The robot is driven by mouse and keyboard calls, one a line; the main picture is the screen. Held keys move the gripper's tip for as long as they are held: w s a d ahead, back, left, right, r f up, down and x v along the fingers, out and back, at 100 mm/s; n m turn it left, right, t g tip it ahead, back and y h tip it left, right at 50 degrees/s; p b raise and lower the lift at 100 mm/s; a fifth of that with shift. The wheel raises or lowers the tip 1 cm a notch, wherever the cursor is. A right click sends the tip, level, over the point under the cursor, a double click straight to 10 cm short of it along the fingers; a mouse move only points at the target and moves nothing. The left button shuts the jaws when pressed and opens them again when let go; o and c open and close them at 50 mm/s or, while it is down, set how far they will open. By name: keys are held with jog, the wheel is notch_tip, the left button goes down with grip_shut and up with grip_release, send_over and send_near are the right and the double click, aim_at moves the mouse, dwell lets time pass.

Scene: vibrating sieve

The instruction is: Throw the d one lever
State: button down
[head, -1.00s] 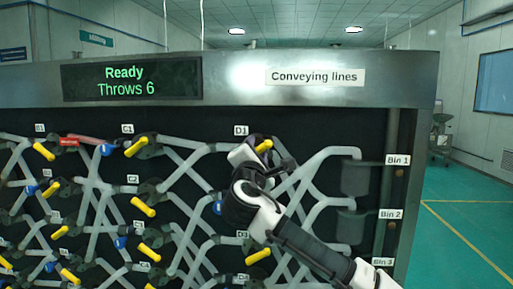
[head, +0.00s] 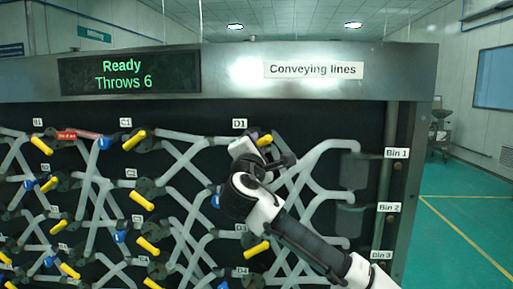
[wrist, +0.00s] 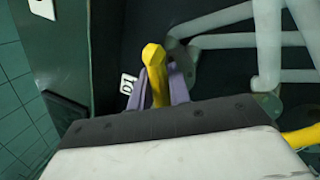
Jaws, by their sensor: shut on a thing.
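The D1 lever (head: 265,140) is a yellow handle beside the D1 label (head: 240,124) on the upper right of the dark panel. My gripper (head: 262,152) is at this lever and partly covers its mount in the head view. In the wrist view, the yellow D1 lever (wrist: 153,56) stands between the two purple fingers of my gripper (wrist: 161,88), which is shut on it. The tip of the lever sticks out past the fingers. The D1 label (wrist: 127,90) shows just left of the fingers.
Other yellow levers, such as C1 (head: 135,140) and D3 (head: 257,249), and grey pipes cover the panel. The display (head: 130,74) reads "Ready, Throws 6". Bin 1 (head: 353,171) is at the right. My arm crosses the panel's lower right. Green floor lies clear at the right.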

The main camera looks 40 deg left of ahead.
jog(key=m+b, duration=0.1)
jog(key=f+m+b, duration=0.1)
jog(key=m, duration=0.1)
jog(key=shift+s+a+f+m+h+b, duration=0.1)
jog(key=shift+s+a+m+h+b, duration=0.1)
jog(key=shift+m+h+b, duration=0.15)
jog(key=m+h+b, duration=0.1)
jog(key=m, duration=0.2)
jog(key=shift+f+t+b, duration=0.1)
jog(key=shift+t+b, duration=0.2)
jog(key=shift+b, duration=0.1)
jog(key=m+h, duration=0.1)
jog(key=m, duration=0.2)
jog(key=m+h+b, duration=0.1)
jog(key=m, duration=0.2)
jog(key=shift+f, duration=0.2)
jog(key=shift+m+b, duration=0.4)
jog(key=shift+m, duration=1.05)
jog(key=shift+r+h, duration=0.1)
jog(key=shift+h, duration=0.15)
jog(key=c, duration=1.6)
grip_release()
jog(key=shift+o, duration=1.3)
jog(key=shift+s+a, duration=0.1)
jog(key=shift+a, duration=0.05)
